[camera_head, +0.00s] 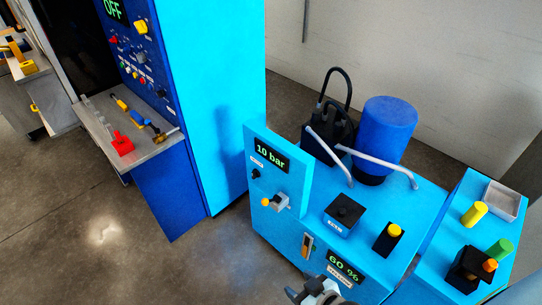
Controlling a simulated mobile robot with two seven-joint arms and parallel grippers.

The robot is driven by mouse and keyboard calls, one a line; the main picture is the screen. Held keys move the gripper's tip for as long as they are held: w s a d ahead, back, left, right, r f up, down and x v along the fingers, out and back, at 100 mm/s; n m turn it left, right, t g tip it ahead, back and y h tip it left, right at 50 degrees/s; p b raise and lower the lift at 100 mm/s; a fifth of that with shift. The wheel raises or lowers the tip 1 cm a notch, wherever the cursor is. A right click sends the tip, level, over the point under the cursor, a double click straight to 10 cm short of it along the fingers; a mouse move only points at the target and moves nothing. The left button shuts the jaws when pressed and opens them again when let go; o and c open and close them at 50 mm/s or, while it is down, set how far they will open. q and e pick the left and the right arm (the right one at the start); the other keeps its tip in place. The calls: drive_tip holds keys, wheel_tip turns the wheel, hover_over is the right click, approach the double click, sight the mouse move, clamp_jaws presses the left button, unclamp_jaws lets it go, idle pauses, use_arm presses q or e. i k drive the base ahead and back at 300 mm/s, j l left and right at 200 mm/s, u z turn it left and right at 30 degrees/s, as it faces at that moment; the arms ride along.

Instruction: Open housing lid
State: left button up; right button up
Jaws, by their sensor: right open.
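I cannot tell for sure which part is the housing lid. A small blue box (343,216) with a black top and a label stands on the light-blue machine (405,205). A black block (388,238) with a yellow cap is to its right. Another black block (464,268) with an orange knob stands on the right cabinet. My right gripper (308,291) is at the bottom edge, partly cut off, open and apart from these, near the 60 % display. My left gripper is not in view.
A blue tank (388,127) and a black pump-like unit (325,137) with hoses stand at the machine's back. The 10 bar panel (270,157) rises at its left. A yellow cylinder (474,214), a green one (499,249) and a grey tray (502,200) are on the right cabinet.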

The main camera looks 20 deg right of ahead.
sight(475, 261)
drive_tip(key=k+j+z, duration=0.1)
drive_tip(key=z, duration=1.6)
drive_tip(key=k+j, duration=0.15)
drive_tip(key=k, duration=0.4)
drive_tip(key=k+j, duration=0.15)
drive_tip(key=k, duration=0.35)
drive_tip(key=z, duration=0.05)
